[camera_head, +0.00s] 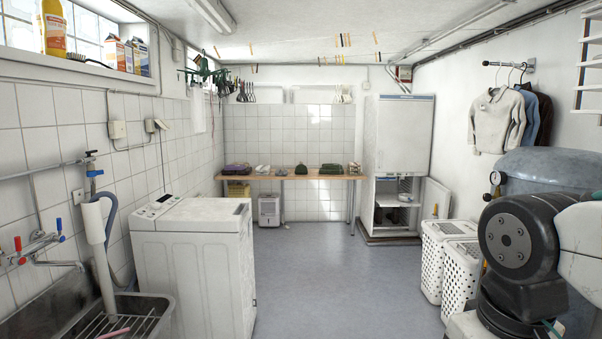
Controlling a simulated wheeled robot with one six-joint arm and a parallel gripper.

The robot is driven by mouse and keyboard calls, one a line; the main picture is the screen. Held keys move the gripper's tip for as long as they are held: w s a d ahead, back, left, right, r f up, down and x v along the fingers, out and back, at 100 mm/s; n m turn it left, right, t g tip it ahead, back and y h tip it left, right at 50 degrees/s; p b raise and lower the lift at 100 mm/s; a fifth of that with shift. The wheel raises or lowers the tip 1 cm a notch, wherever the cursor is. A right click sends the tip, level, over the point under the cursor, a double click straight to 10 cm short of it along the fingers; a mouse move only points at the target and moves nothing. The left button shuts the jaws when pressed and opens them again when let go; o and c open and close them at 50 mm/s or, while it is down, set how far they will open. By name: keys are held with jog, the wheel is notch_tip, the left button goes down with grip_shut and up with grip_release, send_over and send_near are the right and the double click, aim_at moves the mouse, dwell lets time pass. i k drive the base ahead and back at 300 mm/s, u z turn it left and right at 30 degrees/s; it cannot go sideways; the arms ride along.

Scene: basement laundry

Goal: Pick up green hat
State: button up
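A small dark green, dome-shaped thing that looks like the green hat (301,169) sits on a long wooden table (345,177) against the far tiled wall. It is small and far off, so its details are hard to make out. A flat, dark green folded stack (331,169) lies just to its right. My gripper is not in view. Only dark and white links of my arm show at the lower right, far from the table.
A white washing machine (190,255) and a sink (140,312) stand at the left. White laundry baskets (432,258) and a grey tank stand at the right. A tall white cabinet (402,135) stands right of the table. The middle grey floor (325,265) is clear.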

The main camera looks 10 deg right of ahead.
aim_at(300, 168)
jog(key=z, duration=0.05)
jog(key=i, duration=4.6)
jog(key=z, duration=0.15)
jog(key=i, duration=3.5)
jog(key=z, duration=0.1)
